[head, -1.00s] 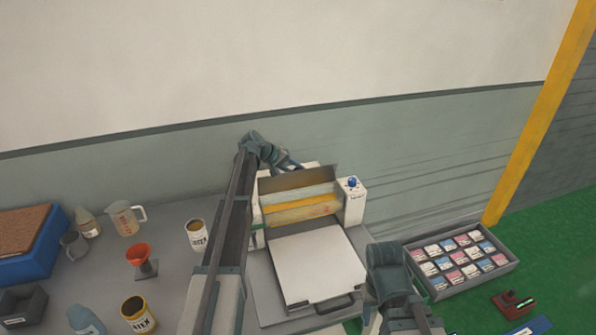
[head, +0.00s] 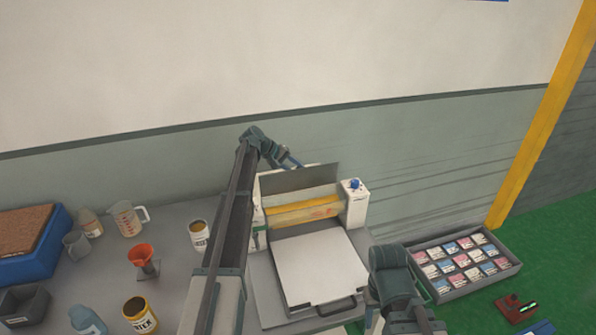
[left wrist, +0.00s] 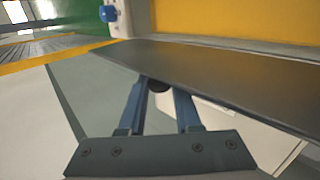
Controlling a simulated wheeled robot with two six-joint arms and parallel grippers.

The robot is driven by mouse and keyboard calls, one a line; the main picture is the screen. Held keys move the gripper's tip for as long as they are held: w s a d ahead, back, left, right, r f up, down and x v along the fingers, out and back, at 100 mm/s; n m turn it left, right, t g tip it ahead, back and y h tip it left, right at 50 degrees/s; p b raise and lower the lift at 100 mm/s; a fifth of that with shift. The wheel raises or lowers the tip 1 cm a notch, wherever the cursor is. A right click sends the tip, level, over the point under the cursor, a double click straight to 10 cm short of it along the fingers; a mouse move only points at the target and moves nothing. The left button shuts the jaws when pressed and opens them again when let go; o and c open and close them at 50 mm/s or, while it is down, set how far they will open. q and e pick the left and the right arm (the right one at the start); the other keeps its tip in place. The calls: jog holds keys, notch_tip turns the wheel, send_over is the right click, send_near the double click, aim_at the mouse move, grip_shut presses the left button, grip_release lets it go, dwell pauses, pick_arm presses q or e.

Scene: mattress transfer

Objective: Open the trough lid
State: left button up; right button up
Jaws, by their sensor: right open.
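The trough lid (head: 300,180) is a dark grey panel standing raised and nearly upright at the back of the white machine (head: 356,205). Below it the trough shows a yellow strip (head: 303,212). My left gripper (head: 297,164) is at the lid's upper edge, behind it.
A flat white plate (head: 318,265) with a dark handle lies in front of the trough. A grey tray (head: 440,297) of small cards stands at right. Cans, an orange funnel (head: 141,254), a jug (head: 127,218) and a blue bin (head: 45,255) crowd the table's left.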

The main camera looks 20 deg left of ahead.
pick_arm(q)
jog(key=o, duration=0.4)
jog(key=p+v, duration=0.9)
jog(key=v, duration=0.4)
jog(key=shift+s+a+r+p, duration=0.2)
jog(key=shift+r+p, duration=0.1)
jog(key=shift+p, duration=0.1)
